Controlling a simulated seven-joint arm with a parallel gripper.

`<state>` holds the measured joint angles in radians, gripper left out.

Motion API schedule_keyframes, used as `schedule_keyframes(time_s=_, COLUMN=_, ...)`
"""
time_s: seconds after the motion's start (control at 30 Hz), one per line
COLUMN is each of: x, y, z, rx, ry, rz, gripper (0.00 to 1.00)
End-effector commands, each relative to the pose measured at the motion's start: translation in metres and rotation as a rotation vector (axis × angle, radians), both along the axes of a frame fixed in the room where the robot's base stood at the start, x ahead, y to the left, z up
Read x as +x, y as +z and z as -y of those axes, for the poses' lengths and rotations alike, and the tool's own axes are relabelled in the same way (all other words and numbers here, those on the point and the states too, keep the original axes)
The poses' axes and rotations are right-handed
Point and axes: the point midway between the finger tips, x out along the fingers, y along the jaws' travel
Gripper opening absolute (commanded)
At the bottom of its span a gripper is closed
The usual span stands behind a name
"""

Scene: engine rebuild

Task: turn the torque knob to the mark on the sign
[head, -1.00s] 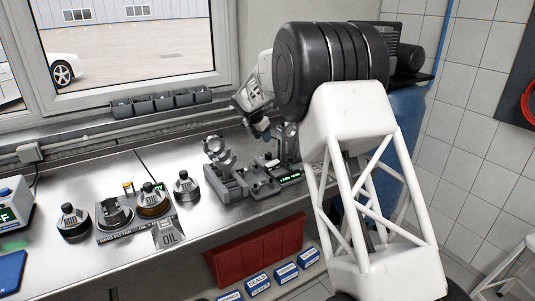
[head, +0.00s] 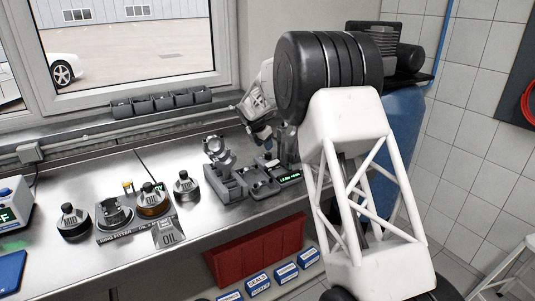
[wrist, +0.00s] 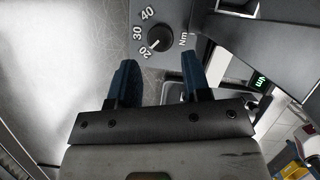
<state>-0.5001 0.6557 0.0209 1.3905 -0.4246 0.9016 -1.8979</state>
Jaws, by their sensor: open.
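The torque knob (wrist: 160,38) is a round black dial with a white pointer line, on a grey plate marked 20, 30, 40 and Nm in the wrist view. Its pointer line is directed toward the lower left, near the 20. My gripper (wrist: 158,75) is open, its two blue fingers apart and empty, with the knob beyond the fingertips and not between them. In the head view my gripper (head: 262,138) hangs over the bench's right end, partly hidden by my arm. A green lit display (head: 290,177) stands beside it; its text is too small to read surely. I cannot make out the mark on a sign.
Grey fixtures (head: 226,182) stand left of the display on the metal bench. Several dark-capped bottles, including one (head: 186,186), stand further left with a ring fitter station. A blue tank (head: 407,140) is at the right. The bench front is mostly clear.

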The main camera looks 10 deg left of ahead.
Motion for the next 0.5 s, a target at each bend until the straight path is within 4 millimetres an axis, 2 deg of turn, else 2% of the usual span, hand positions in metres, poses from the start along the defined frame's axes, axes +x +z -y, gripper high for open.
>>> schedule_keyframes(time_s=0.3, x=0.013, y=-0.036, z=0.007, rx=-0.002, ry=0.000, rz=-0.001, gripper=0.44)
schedule_keyframes(time_s=0.5, x=0.017, y=-0.049, z=0.010, rx=-0.001, ry=0.000, rz=0.000, gripper=0.44)
